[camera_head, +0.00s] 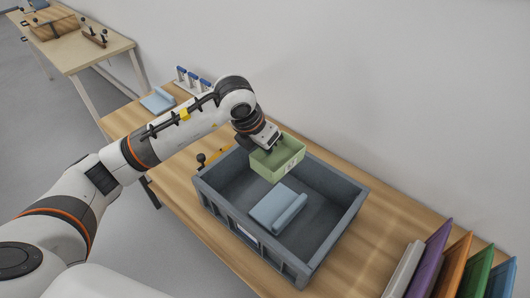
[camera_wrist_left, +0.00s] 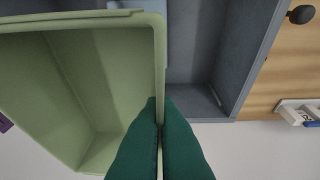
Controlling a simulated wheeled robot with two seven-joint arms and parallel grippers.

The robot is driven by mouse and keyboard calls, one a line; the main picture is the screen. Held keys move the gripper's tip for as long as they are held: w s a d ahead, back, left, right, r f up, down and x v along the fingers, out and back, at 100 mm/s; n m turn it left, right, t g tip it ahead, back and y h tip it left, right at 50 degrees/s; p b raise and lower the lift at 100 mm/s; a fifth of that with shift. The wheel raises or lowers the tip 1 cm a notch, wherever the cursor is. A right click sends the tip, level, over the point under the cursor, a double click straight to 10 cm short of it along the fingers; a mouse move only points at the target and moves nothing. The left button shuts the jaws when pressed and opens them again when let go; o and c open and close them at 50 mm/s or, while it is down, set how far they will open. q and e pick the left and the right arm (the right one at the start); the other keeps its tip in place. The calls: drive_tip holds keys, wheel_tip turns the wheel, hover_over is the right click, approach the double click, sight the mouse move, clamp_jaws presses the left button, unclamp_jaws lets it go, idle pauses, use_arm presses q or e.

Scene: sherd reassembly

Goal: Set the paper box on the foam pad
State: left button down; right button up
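In the left wrist view the dark green fingers (camera_wrist_left: 160,125) pinch the wall of the box (camera_wrist_left: 85,90), which looks empty. A light blue pad with a raised edge (camera_head: 277,207), seemingly the foam pad, lies on the floor of the crate, below and apart from the box. My right gripper is not in view.
The deep grey crate (camera_head: 217,211) has high walls around the pad. A similar light blue piece (camera_head: 158,101) and several blue-topped holders (camera_head: 193,79) are farther back. Coloured panels (camera_head: 452,265) stand at the right. Bare wood (camera_head: 382,217) lies right of the crate.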

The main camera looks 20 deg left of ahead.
use_arm(q)
drive_tip(key=shift+a+f+n+b, duration=0.1)
drive_tip(key=shift+f+n+b, duration=0.2)
drive_tip(key=shift+f+b, duration=0.4)
drive_tip(key=b, duration=0.3)
hover_over(269, 195)
drive_tip(key=s, duration=0.2)
wheel_tip(269, 195, down, 5)
drive_tip(key=f+b, duration=0.2)
drive_tip(key=f, duration=0.2)
drive_tip(key=f+b, duration=0.3)
drive_tip(key=f, duration=0.1)
drive_tip(key=f+b, duration=0.3)
drive_tip(key=shift+w+a+f, duration=0.25)
drive_tip(key=shift+a+f, duration=0.15)
drive_tip(key=shift+f+b, duration=0.6)
drive_tip(key=shift+b, duration=0.05)
drive_tip(key=c, duration=1.6)
unclamp_jaws()
